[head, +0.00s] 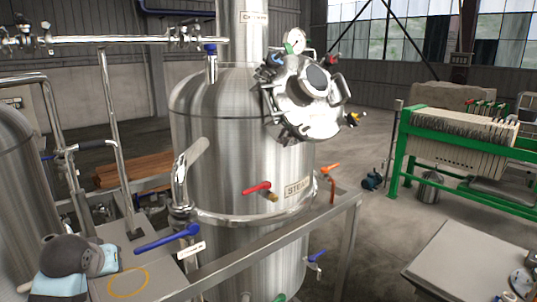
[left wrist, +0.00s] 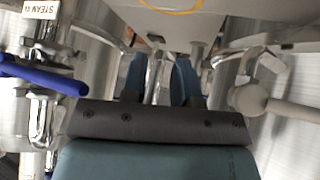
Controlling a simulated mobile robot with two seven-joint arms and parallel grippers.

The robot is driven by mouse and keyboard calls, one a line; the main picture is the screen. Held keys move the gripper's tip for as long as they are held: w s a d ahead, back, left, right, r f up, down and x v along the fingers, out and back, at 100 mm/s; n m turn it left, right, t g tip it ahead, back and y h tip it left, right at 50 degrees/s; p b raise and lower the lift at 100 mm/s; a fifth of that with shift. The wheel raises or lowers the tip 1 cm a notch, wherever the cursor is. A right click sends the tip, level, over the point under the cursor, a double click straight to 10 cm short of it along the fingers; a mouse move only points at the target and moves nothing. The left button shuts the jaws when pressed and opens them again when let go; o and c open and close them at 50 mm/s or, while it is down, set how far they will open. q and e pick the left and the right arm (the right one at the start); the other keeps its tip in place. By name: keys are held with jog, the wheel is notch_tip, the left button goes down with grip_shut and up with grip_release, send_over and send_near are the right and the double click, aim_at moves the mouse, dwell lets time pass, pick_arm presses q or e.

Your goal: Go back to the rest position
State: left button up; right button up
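My left gripper (left wrist: 158,72) shows in the left wrist view, with two blue fingers standing apart beyond a dark bar and teal housing. A shiny pipe shows in the gap between the fingers; I see nothing clearly gripped. In the head view a grey and teal part of my left arm is at the lower left corner; the fingers cannot be made out there. My right gripper is in neither view.
A big steel tank (head: 240,150) stands ahead, with a red valve handle (head: 257,188) and a blue lever (head: 167,237). A blue lever (left wrist: 40,75) is also left of my fingers. A yellow ring (head: 128,283) marks the platform. A green-framed press (head: 460,140) stands right.

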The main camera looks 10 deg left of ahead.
pick_arm(q)
jog(key=s+d+f+m+g+h, duration=0.1)
jog(key=s+d+f+m, duration=0.1)
jog(key=s+d+f, duration=0.55)
jog(key=s+d+f+m+g+h, duration=0.1)
jog(key=s+d+f+m+g, duration=0.3)
jog(key=s, duration=0.7)
jog(key=s+d+f+m+t+h, duration=0.1)
jog(key=s+d+f, duration=0.2)
jog(key=s+f, duration=0.5)
jog(key=w+d+f+m+t+h+p, duration=0.1)
jog(key=w+d+f+t+h+p, duration=0.1)
jog(key=w+d+f+t+p, duration=0.3)
jog(key=shift+d+t+h+p, duration=0.3)
jog(key=shift+d+t+p, duration=0.4)
jog(key=shift+t+p, duration=0.4)
jog(key=shift+w, duration=0.1)
jog(key=shift+a, duration=0.1)
